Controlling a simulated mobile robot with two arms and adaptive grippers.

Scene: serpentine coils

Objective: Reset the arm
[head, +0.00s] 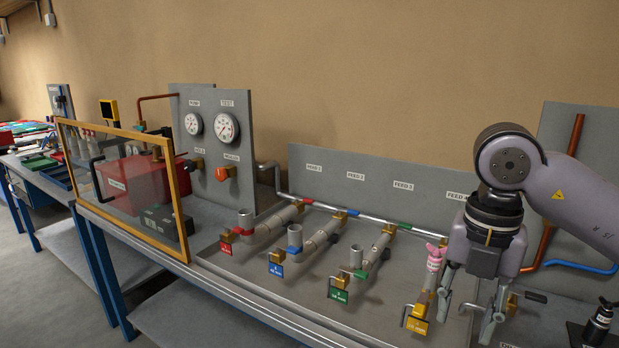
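My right arm comes in from the right edge, and its gripper (466,316) hangs pointing down over the right part of the bench. Its two fingers are spread apart, with nothing seen between them. It is just right of the feed line with the yellow tag (416,326) and the pink piece (434,258); I cannot tell whether it touches them. My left arm and gripper are not in view.
Feed lines with red (225,248), blue (276,270) and green (338,295) tags stand left of the gripper. A gauge panel (213,140) and a yellow-framed clear guard (125,190) are farther left. A small black object (598,322) stands at lower right.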

